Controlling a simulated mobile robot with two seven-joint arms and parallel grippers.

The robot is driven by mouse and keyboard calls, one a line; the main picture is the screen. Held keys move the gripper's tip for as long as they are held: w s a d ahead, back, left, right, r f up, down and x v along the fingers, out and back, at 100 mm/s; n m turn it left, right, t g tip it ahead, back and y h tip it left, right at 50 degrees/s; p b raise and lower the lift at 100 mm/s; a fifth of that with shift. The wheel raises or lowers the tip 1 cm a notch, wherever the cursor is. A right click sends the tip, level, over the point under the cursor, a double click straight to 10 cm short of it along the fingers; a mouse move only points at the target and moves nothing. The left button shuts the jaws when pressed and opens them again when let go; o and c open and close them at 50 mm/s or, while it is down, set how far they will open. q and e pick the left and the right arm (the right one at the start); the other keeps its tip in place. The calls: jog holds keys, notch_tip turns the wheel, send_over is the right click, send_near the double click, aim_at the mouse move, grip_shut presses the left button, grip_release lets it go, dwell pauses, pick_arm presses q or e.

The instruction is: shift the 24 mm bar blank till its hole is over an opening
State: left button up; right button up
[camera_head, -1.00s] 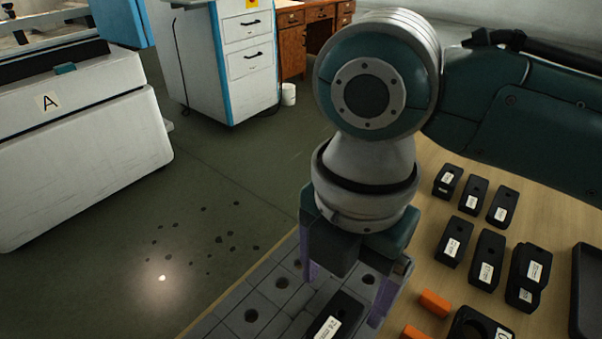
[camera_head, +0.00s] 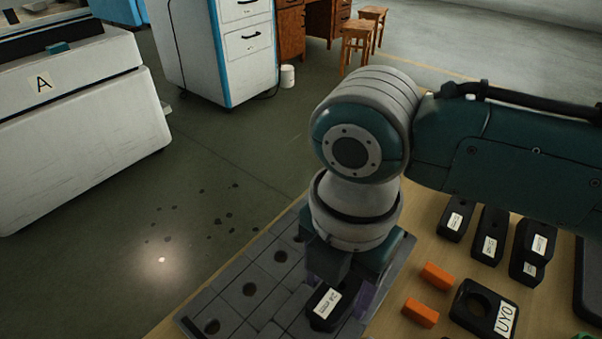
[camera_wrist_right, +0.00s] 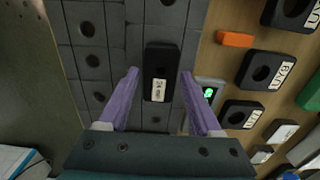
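The black bar blank (camera_head: 325,307) with a white label lies on the grey plate (camera_head: 228,302) with round openings. In the right wrist view the blank (camera_wrist_right: 161,58) stands lengthwise between my gripper's fingers, with a small dark hole near its middle, just above the label. My right gripper (camera_wrist_right: 160,71) has two purple fingers, one on each side of the blank, with a narrow gap visible on both sides. Openings show in a row to the blank's left, and one opening (camera_wrist_right: 167,3) lies beyond its far end. What is under the blank is hidden. My left gripper is out of view.
Right of the plate, on the wooden table, are orange blocks (camera_head: 437,276), a black block with a large hole marked UYO (camera_head: 483,306) and several labelled black blocks (camera_head: 490,236). A small green display (camera_wrist_right: 209,93) sits close to the right finger.

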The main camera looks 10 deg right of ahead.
grip_shut()
dwell(0.3)
dwell(0.7)
